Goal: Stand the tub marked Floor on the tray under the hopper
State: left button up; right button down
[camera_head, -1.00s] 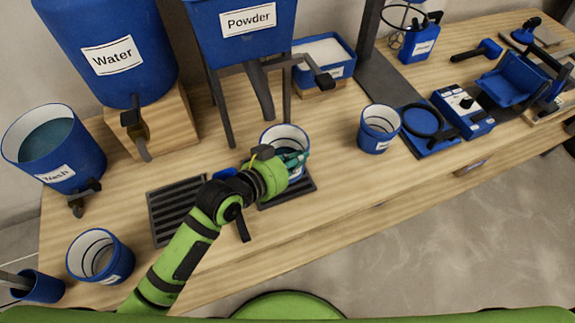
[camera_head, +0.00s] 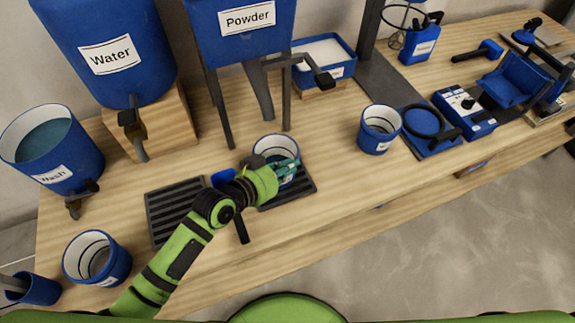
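A blue tub with a white inside (camera_head: 264,145) is at the dark slatted tray (camera_head: 303,188) in front of the powder hopper (camera_head: 240,45). My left gripper (camera_head: 285,172) is shut on the near right side of this tub, which looks upright. Its label is mostly hidden by the fingers, so I cannot read it. The gripper and tub cover much of the tray. I cannot tell whether the tub's base touches the tray. My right gripper is not in view.
A second slatted tray (camera_head: 172,212) lies left, below the water tank (camera_head: 105,50). Other blue tubs stand at front left (camera_head: 97,258) and right (camera_head: 379,129). The wash bucket (camera_head: 52,150) is far left. Bare wood lies between the hopper tray and the right tub.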

pick_arm(q)
jog(key=shift+o, duration=0.3)
jog(key=v, duration=1.2)
jog(key=shift+p, duration=0.3)
